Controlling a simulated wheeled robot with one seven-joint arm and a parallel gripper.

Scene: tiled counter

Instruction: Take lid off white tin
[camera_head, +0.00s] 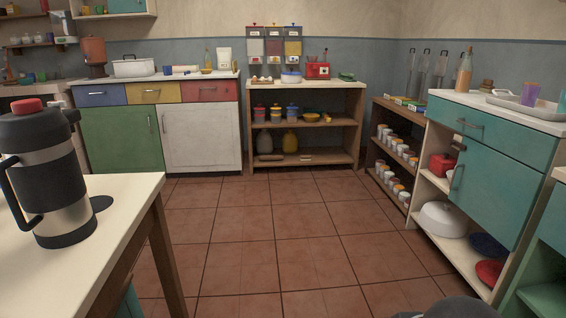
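I cannot tell for sure which thing is the white tin. A white lidded vessel (133,68) stands on the back left counter, with its top closed. A rounded white vessel (442,219) sits on the low shelf of the teal unit at right. A small white container with a blue top (291,77) stands on the shelf unit at the back. My gripper is not in view. A dark rounded shape shows at the bottom edge, right of the middle, and may be part of my arm.
A black and steel flask (45,172) with a red top stands on the near left table (125,200). Shelves of small pots (397,145) stand at right. A tray (522,105) lies on the teal unit (500,160). The tiled floor (275,230) between is clear.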

